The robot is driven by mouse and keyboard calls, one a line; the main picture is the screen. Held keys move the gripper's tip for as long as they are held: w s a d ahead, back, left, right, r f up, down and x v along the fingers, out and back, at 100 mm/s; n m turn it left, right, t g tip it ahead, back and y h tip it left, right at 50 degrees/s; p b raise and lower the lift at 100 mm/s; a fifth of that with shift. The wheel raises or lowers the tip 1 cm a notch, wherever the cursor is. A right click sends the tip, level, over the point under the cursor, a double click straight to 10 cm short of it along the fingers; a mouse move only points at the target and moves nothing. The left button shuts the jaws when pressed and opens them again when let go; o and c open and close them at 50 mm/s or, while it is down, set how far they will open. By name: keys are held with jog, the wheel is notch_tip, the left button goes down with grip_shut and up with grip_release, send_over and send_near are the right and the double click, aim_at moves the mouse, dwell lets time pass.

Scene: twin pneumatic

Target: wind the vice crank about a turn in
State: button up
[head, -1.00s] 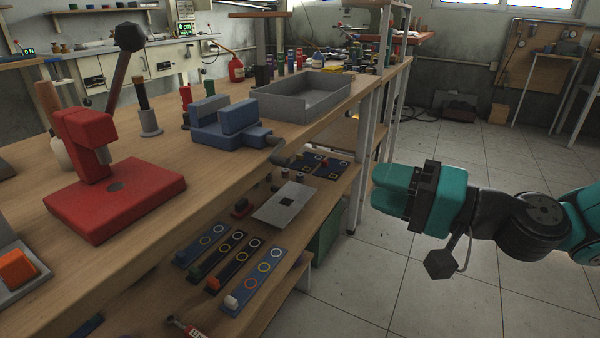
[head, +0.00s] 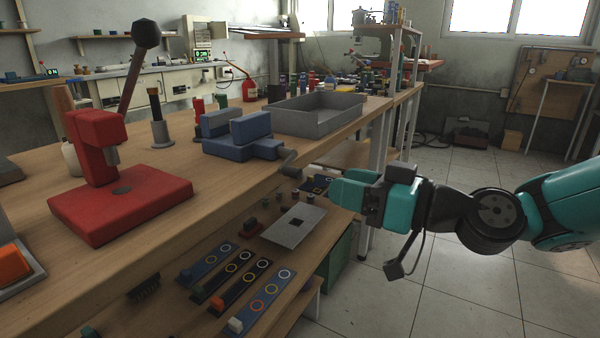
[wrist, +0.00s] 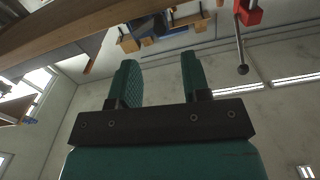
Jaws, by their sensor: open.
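The blue-grey vice (head: 236,132) sits at the front edge of the wooden bench. Its grey crank (head: 289,160) sticks out to the right past the bench edge, with its end hanging low. My teal gripper (head: 334,190) is right of and a little below the crank, apart from it, pointing left. In the wrist view my gripper (wrist: 160,62) shows two fingers spread apart with nothing between them. I cannot make out the crank clearly in the wrist view, where the scene appears upside down.
A grey tray (head: 318,114) stands behind the vice. A red press (head: 120,200) with a long lever is at the left; it also shows in the wrist view (wrist: 250,14). A lower shelf with a grey plate (head: 293,228) lies below. Open floor (head: 460,290) is at the right.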

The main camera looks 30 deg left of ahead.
aim_at(300, 171)
jog(key=a, duration=0.9)
jog(key=shift+w, duration=0.35)
jog(key=shift+d, duration=0.1)
grip_shut()
jog(key=shift+r+m+p, duration=0.2)
jog(key=shift+m+p, duration=0.1)
jog(key=shift+p, duration=0.05)
jog(key=shift+m, duration=0.3)
